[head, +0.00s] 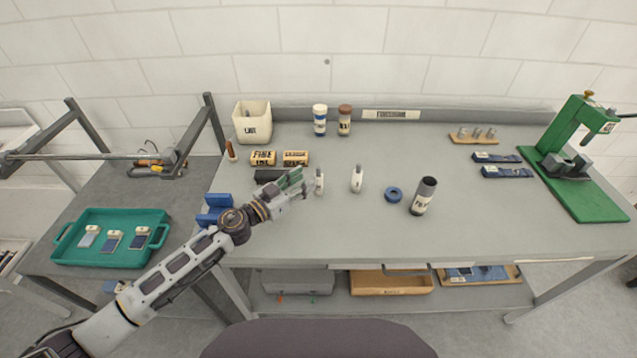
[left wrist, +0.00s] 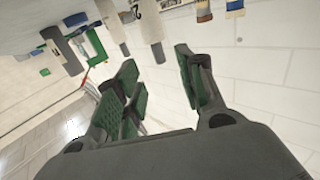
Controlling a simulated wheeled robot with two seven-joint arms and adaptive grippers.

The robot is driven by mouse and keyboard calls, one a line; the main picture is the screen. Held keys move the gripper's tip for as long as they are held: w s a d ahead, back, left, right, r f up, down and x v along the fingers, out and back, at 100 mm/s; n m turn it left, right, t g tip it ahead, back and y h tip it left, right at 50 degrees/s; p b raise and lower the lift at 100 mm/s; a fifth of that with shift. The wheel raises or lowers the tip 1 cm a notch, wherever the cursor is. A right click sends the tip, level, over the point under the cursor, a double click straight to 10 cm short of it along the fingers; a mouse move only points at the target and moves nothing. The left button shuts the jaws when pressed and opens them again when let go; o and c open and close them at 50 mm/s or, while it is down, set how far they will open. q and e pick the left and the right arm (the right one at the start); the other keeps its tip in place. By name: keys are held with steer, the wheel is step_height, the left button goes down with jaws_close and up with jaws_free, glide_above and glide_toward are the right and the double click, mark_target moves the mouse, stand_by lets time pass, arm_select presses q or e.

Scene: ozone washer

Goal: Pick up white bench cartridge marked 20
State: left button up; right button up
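Two small white cartridges stand upright on the grey bench: a left one (head: 319,182) and a right one (head: 357,180). Their markings are too small to read in the head view. My left gripper (head: 300,183) is open and empty, just left of the left cartridge, with no clear contact. In the left wrist view, tilted and upside down, the green-padded fingers (left wrist: 163,82) stand apart. A white cartridge (left wrist: 152,32) shows beyond them with part of a "2" near its upper end; another (left wrist: 117,30) is beside it. My right gripper is out of view.
A blue ring (head: 393,194) and a dark-topped cylinder (head: 421,196) stand to the right. Labelled wooden blocks (head: 263,158), a black object (head: 268,175) and blue holders (head: 215,208) lie near my left gripper. A green press (head: 572,160) stands far right. The bench's front middle is clear.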

mark_target(317, 171)
arm_select(q)
steer(key=shift+x, duration=1)
steer(key=shift+w, duration=0.1)
steer(key=shift+x, duration=2.55)
steer(key=shift+f, duration=0.1)
jaws_close()
